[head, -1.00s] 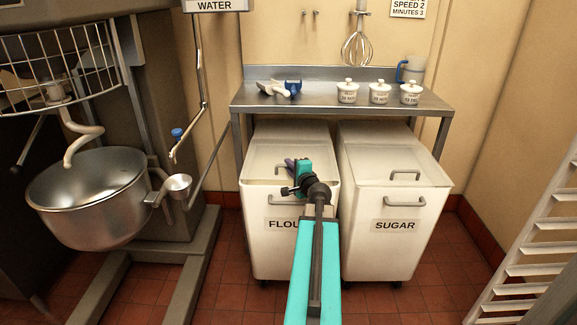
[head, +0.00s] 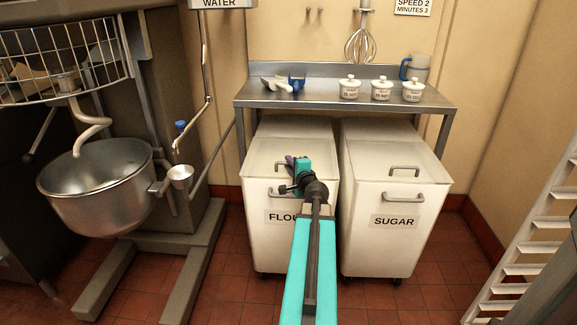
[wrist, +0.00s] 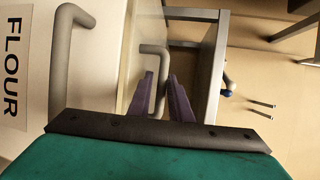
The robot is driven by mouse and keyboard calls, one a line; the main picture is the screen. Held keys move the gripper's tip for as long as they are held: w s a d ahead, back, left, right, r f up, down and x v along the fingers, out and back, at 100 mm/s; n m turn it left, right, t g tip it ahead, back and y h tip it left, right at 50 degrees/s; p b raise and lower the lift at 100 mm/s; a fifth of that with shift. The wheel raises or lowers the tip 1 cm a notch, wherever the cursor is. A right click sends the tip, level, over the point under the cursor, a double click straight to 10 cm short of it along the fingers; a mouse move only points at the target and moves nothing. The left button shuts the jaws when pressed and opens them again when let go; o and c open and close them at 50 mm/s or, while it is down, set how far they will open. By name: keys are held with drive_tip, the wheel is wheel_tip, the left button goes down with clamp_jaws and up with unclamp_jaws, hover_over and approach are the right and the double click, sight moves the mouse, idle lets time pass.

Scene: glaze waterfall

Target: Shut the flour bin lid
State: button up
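The flour bin (head: 262,235) stands under the steel table, its white front labelled FLOUR. Its pale lid (head: 262,155) lies flat across the top and looks down, much like the sugar bin's lid. My gripper (head: 291,161) is at the lid, over its front part. In the wrist view, the two purple fingers (wrist: 160,80) stand apart, with the lid's grey bar handle (wrist: 156,50) between them; a narrow gap shows beside the bar. The bin's front handle (wrist: 62,50) is to the left in that view. My arm hides part of the label and lid.
The sugar bin (head: 390,245) stands close on the right. The steel table (head: 330,101) above holds small lidded pots, scoops and a jug. A large mixer with a steel bowl (head: 90,200) is at left, and a white rack (head: 530,240) at right. Tiled floor shows in front.

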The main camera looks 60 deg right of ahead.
drive_tip(key=shift+a, duration=0.15)
drive_tip(key=shift+v, duration=1.2)
drive_tip(key=shift+s+a+r+p, duration=0.1)
drive_tip(key=shift+r+p, duration=0.2)
drive_tip(key=shift+p, duration=0.45)
drive_tip(key=p+v, duration=0.1)
drive_tip(key=p, duration=0.5)
drive_tip(key=shift+s+a, duration=0.2)
drive_tip(key=shift+s, duration=0.05)
drive_tip(key=p+v, duration=0.3)
drive_tip(key=p, duration=0.5)
drive_tip(key=shift+s+p, duration=0.15)
drive_tip(key=shift+p, duration=0.25)
drive_tip(key=shift+p+v, duration=2.95)
drive_tip(key=shift+p, duration=1.85)
